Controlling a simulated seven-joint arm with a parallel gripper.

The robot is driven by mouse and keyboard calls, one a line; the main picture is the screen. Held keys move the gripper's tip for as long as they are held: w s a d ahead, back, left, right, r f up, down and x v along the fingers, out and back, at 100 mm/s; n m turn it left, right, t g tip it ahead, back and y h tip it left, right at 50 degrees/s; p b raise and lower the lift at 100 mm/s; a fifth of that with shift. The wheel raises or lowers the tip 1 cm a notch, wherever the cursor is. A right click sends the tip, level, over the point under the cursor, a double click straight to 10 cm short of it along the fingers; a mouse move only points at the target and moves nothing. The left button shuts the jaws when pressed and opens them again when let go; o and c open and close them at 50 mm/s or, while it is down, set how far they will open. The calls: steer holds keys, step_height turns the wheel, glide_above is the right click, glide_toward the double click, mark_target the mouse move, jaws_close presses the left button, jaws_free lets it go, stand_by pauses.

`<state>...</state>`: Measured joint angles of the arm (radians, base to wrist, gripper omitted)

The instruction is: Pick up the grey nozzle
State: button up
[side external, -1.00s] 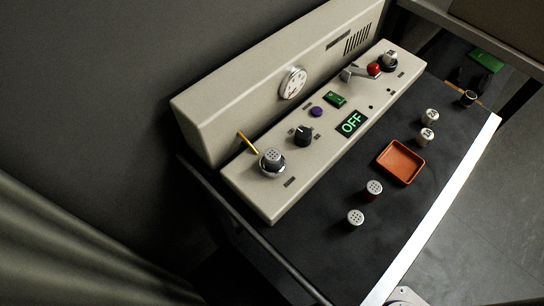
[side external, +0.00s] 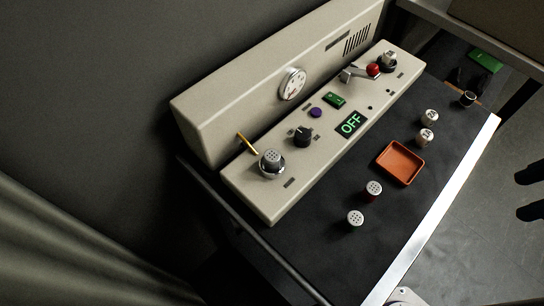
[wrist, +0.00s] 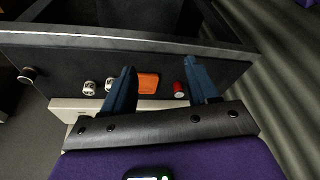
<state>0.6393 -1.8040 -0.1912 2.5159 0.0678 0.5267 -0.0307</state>
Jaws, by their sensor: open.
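A grey nozzle (side external: 271,158) with a perforated top sits in a chrome socket at the left end of the beige panel. Another capped nozzle (side external: 355,217) stands upright on the dark table, its body colour hard to tell. A red-bodied nozzle (side external: 373,190) stands beside it; it also shows in the wrist view (wrist: 180,90), near the right finger. My gripper (side external: 527,194) is at the right edge of the side view, off the table, with its fingertips apart. In the wrist view my gripper (wrist: 160,68) is open with nothing between its fingers.
An orange tray (side external: 382,164) lies empty on the table. The panel (side external: 243,192) carries a knob, a lever with a red ball and an OFF display.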

steer(key=w+a+t+y, duration=0.2)
steer(key=w+a+y, duration=0.15)
steer(key=a, duration=1.05)
steer(key=t+y, duration=0.2)
steer(key=y, duration=0.3)
glide_toward(273, 155)
steer(key=x, duration=0.3)
steer(key=shift+w+f+h, duration=0.15)
steer(key=shift+h, duration=0.1)
steer(key=shift+x, duration=2.7)
steer(key=shift+a, duration=0.15)
jaws_close()
steer(key=shift+r, duration=0.25)
